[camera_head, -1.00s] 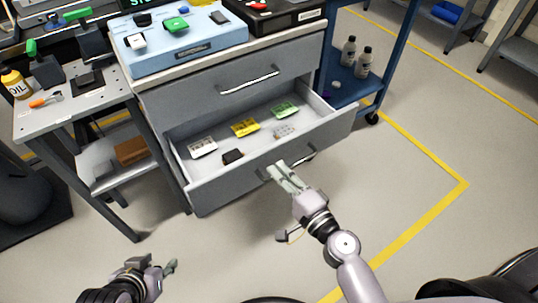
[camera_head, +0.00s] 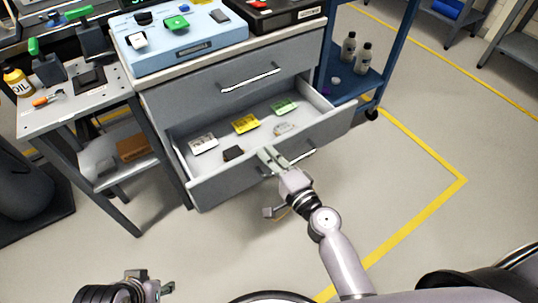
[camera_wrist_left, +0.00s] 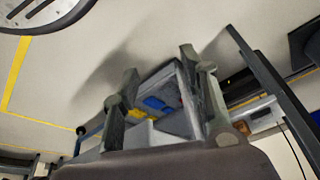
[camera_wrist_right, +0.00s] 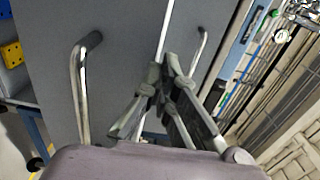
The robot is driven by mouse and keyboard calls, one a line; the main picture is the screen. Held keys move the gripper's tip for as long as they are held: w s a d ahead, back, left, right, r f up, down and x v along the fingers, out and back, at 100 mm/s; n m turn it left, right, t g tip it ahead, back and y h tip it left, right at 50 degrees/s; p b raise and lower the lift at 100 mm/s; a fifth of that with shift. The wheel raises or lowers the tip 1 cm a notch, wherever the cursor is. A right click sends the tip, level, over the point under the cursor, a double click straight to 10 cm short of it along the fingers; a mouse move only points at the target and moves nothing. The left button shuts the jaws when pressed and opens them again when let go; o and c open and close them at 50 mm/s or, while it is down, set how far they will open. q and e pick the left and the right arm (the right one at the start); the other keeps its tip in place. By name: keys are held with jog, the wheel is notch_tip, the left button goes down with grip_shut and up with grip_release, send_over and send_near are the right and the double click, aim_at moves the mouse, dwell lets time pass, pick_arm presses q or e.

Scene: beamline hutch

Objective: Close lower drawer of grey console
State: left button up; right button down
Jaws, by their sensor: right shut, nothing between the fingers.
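The grey console (camera_head: 215,95) has its lower drawer (camera_head: 225,187) pulled well out. The upper drawer (camera_head: 195,97) is shut. The lower drawer's bar handle (camera_head: 301,157) is partly hidden behind my right gripper. My right gripper (camera_head: 268,157) is shut and empty, its fingertips at the top edge of the lower drawer front; I cannot tell if they touch. The right wrist view shows its fingertips (camera_wrist_right: 165,68) close together beside the drawer edge, with the lower handle (camera_wrist_right: 80,90) to the left. My left gripper (camera_head: 167,287) is low at the front left; its fingers (camera_wrist_left: 165,88) are apart and empty.
Several small items, among them a yellow one (camera_head: 245,124) and a green one (camera_head: 284,108), lie inside the drawer. A side table (camera_head: 60,118) stands left, a blue cart (camera_head: 385,85) with bottles right. Floor before the drawer is clear.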

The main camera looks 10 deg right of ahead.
pick_arm(q)
jog(key=w+t, duration=0.1)
jog(key=w+d+t+b, duration=0.1)
jog(key=w, duration=0.1)
jog(key=w+r+t, duration=0.1)
jog(key=w, duration=0.1)
jog(key=shift+w+d+h+b, duration=0.25)
jog(key=shift+d+h+b, duration=0.05)
jog(key=shift+d+h, duration=0.1)
pick_arm(e)
jog(key=x, duration=1.6)
jog(key=shift+f, duration=0.1)
